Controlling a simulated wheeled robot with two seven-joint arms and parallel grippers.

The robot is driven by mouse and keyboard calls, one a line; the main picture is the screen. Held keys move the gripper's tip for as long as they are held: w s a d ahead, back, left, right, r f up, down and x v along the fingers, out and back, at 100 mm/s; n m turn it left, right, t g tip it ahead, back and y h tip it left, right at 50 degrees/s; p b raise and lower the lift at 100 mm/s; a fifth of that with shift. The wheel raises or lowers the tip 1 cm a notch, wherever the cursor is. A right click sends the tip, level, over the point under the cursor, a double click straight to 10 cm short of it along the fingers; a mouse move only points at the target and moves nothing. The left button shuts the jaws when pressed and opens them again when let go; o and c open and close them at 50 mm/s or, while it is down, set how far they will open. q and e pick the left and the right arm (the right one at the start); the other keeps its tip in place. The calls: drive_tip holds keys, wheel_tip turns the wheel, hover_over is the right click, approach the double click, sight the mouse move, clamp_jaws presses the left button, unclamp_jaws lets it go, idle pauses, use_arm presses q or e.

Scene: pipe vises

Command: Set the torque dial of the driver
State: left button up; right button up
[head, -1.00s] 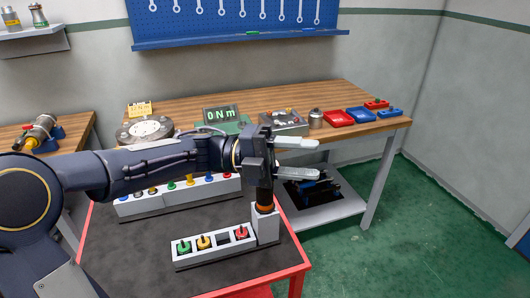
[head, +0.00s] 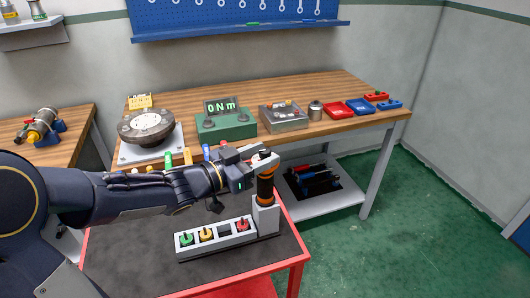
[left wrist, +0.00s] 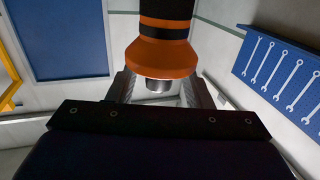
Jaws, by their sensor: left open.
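The driver (head: 265,187), a dark cylinder with orange bands, stands upright in a grey holder (head: 266,216) at the right end of the front rack. My left gripper (head: 261,156) is open at the driver's top end, its light fingers reaching to it. In the left wrist view the driver's orange collar (left wrist: 161,57) and short metal end show between the open fingers. I cannot tell whether they touch it. The torque tester (head: 226,124) on the wooden bench reads 0 Nm. A small yellow card (head: 139,101) stands at the back left; its text is unclear. My right gripper is out of view.
The rack (head: 190,252) holds a green, a yellow and a red piece, with one empty slot. A round dark disc (head: 146,126) on a plate, a grey box (head: 284,117) and red and blue trays (head: 339,110) stand on the bench. The black mat's front is clear.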

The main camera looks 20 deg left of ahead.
use_arm(q)
drive_tip(key=shift+w+d, duration=0.45)
drive_tip(key=shift+w, duration=0.05)
drive_tip(key=c, duration=1)
drive_tip(key=shift+o, duration=0.2)
drive_tip(key=shift+w+a+r+m+g+h+p, duration=0.1)
drive_tip(key=shift+r+m+g+h+p, duration=0.05)
drive_tip(key=shift+m+g+h+p, duration=1.25)
drive_tip(key=m+g+h+p, duration=0.1)
drive_tip(key=m+g+h, duration=0.1)
drive_tip(key=g, duration=0.1)
drive_tip(key=shift+m+g+p, duration=0.3)
drive_tip(key=shift+m+g, duration=0.1)
drive_tip(key=shift+m+g+h+p, duration=0.55)
drive_tip(key=shift+m+g, duration=0.25)
drive_tip(key=shift+g, duration=0.6)
